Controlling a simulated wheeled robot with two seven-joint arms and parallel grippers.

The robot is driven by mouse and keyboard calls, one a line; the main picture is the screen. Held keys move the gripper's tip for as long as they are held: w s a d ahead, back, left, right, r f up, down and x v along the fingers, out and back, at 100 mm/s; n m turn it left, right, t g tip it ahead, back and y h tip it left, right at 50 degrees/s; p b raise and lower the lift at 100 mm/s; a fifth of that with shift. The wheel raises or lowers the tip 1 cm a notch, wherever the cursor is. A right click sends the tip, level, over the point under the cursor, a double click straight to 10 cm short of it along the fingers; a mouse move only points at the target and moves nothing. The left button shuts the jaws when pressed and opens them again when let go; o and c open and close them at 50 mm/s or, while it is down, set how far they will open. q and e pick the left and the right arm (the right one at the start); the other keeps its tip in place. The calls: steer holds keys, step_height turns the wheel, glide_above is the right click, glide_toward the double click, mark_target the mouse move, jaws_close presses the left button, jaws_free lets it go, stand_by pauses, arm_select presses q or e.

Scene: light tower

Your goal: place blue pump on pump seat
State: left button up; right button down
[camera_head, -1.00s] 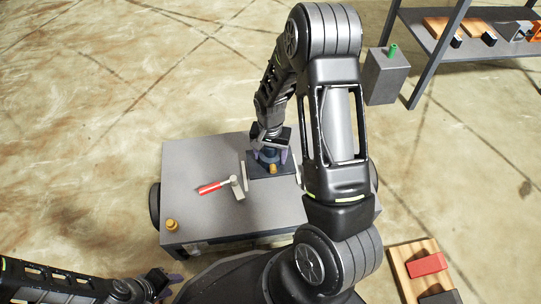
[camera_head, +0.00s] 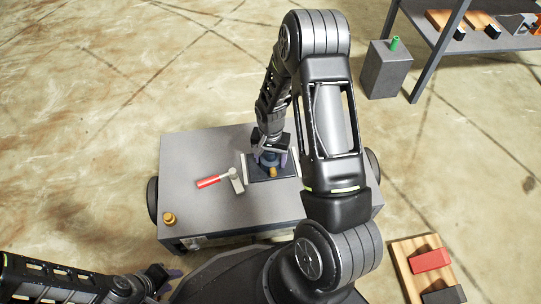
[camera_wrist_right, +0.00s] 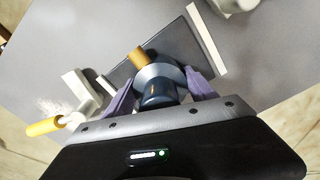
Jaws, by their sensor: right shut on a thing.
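The blue pump (camera_head: 268,158) has a grey flange and a brass-coloured stub. In the right wrist view the pump (camera_wrist_right: 158,92) sits between the two purple fingers of my right gripper (camera_wrist_right: 160,98), which is shut on it. In the head view my right gripper (camera_head: 270,156) is over the dark pump seat plate (camera_head: 288,171). The plate also shows in the right wrist view (camera_wrist_right: 176,44), beneath the pump. I cannot tell whether the pump touches the plate. My left gripper (camera_head: 163,283) is low at the left, away from the table; its opening is unclear.
White strips flank the plate, one at its right (camera_wrist_right: 207,38). A red-handled tool (camera_head: 210,182) with a pale head lies left of it on the grey table (camera_head: 190,155). A brass-coloured part (camera_head: 169,218) stands near the front left corner. A shelf (camera_head: 480,40) stands far right.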

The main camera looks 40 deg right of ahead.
steer(key=shift+w, duration=0.1)
steer(key=shift+c, duration=1.4)
jaws_free()
steer(key=shift+r, duration=0.1)
step_height(320, 180, up, 11)
steer(key=p, duration=0.4)
steer(key=shift+r, duration=0.55)
steer(key=shift+a+f, duration=0.1)
